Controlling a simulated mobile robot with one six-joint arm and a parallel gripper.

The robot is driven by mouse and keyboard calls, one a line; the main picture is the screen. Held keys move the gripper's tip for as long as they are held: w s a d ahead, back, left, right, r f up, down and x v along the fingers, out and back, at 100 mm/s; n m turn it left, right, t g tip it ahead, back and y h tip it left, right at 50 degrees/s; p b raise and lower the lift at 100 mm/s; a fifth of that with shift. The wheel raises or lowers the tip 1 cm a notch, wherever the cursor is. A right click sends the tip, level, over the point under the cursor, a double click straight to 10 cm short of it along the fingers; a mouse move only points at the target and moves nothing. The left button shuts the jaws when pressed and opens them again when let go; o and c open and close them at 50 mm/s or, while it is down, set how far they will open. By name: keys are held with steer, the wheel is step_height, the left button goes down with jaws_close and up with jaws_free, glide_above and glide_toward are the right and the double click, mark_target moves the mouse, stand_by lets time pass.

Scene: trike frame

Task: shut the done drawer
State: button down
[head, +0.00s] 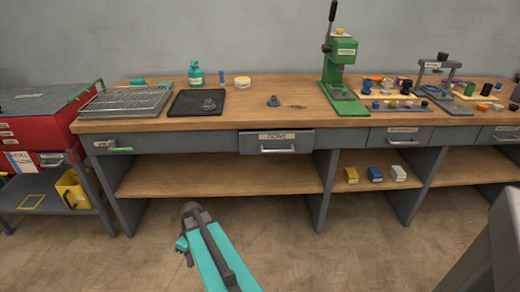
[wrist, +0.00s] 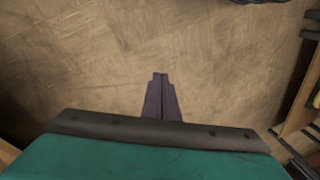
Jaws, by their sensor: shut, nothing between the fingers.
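The done drawer (head: 252,143) is in the middle of the workbench front in the head view. It has a grey front, a pale label reading DONE and a light bar handle (head: 277,151). Its front stands a little proud of the bench front, so it looks slightly open. Its inside is hidden. My gripper (head: 188,260) hangs low over the floor in front of the bench, left of the drawer and well apart from it. In the wrist view its dark fingers (wrist: 160,78) are together, with nothing between them, above bare floor.
The wooden bench top (head: 240,95) carries a green press (head: 340,70), a black tray (head: 182,105) and a wire rack (head: 125,100). Other drawers (head: 400,137) sit to the right. A lower shelf (head: 230,175) runs beneath. A red tool chest (head: 35,125) stands left. The floor ahead is clear.

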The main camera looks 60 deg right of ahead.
mark_target(260, 144)
steer(key=w+d+r+t, duration=0.25)
steer(key=d+r, duration=0.65)
steer(key=d, duration=0.5)
steer(key=s+d+r+n+t+h, duration=0.1)
steer(key=s+d+r, duration=0.3)
steer(key=d+r, duration=0.5)
steer(key=s+d+r+n+t+h, duration=0.1)
steer(key=s+d+r, duration=0.3)
steer(key=d+r, duration=0.5)
steer(key=s+d+r+n+t+h, duration=0.2)
steer(key=s+d+r, duration=0.2)
steer(key=d+r, duration=0.6)
steer(key=shift+s+r+h, duration=0.15)
steer(key=shift+r+h, duration=0.15)
steer(key=shift+d+f, duration=0.1)
steer(key=shift+f, duration=0.05)
steer(key=x, duration=0.7)
steer(key=d+x, duration=0.1)
steer(key=x, duration=0.2)
steer(key=shift+w, duration=0.5)
steer(key=shift+w+d, duration=0.8)
steer(key=shift+d, duration=0.3)
